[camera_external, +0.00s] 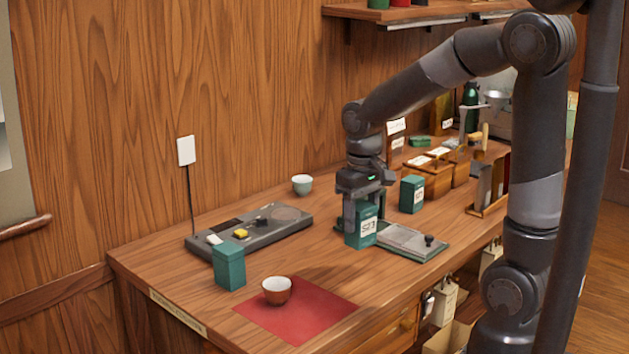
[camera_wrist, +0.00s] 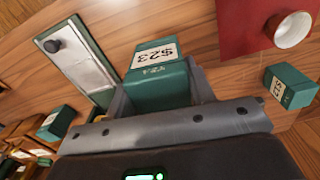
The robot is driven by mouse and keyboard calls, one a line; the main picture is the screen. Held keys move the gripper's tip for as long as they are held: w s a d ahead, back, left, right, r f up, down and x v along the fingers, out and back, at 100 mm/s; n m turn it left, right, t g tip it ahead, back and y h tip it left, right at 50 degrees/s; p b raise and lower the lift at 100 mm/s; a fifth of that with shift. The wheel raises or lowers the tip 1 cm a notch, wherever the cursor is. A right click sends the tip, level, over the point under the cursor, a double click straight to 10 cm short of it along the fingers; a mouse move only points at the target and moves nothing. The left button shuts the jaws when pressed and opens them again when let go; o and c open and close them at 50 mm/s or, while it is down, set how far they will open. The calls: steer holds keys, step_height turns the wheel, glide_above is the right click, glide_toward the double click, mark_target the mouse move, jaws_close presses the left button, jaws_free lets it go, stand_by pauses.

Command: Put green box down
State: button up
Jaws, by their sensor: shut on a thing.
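My gripper (camera_external: 349,212) points down over the wooden counter and is shut on a green box (camera_external: 362,230) with a white price label. In the wrist view the green box (camera_wrist: 160,86) sits between the two grey fingers of my gripper (camera_wrist: 160,97), its "$23" label in sight. The box looks upright and at or just above the counter top (camera_external: 185,292); I cannot tell whether it touches. It is beside the grey metal tray with a black knob (camera_external: 425,243).
A second green box (camera_external: 229,267) stands at the front left, a third (camera_external: 411,195) behind the tray. A brown cup (camera_external: 277,290) stands on a red mat (camera_external: 318,318). A dark scale-like device (camera_external: 262,236) and a pale cup (camera_external: 302,184) are behind. Wooden bins (camera_external: 430,180) stand right.

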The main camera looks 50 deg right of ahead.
steer(key=s+d+r, duration=0.3)
steer(key=d+r, duration=0.1)
steer(key=d, duration=0.2)
steer(key=w+a+n, duration=0.1)
steer(key=w+a, duration=0.2)
steer(key=w, duration=1.1)
steer(key=shift+w+a+f, duration=0.85)
steer(key=shift+a+f, duration=0.95)
steer(key=shift+a, duration=0.05)
steer(key=shift+w+a+f, duration=0.8)
steer(key=shift+a+f, duration=0.95)
steer(key=shift+a, duration=0.15)
steer(key=shift+w+a+f, duration=0.85)
steer(key=shift+a+f, duration=0.95)
steer(key=shift+a, duration=0.05)
steer(key=shift+f, duration=0.1)
steer(key=o, duration=1)
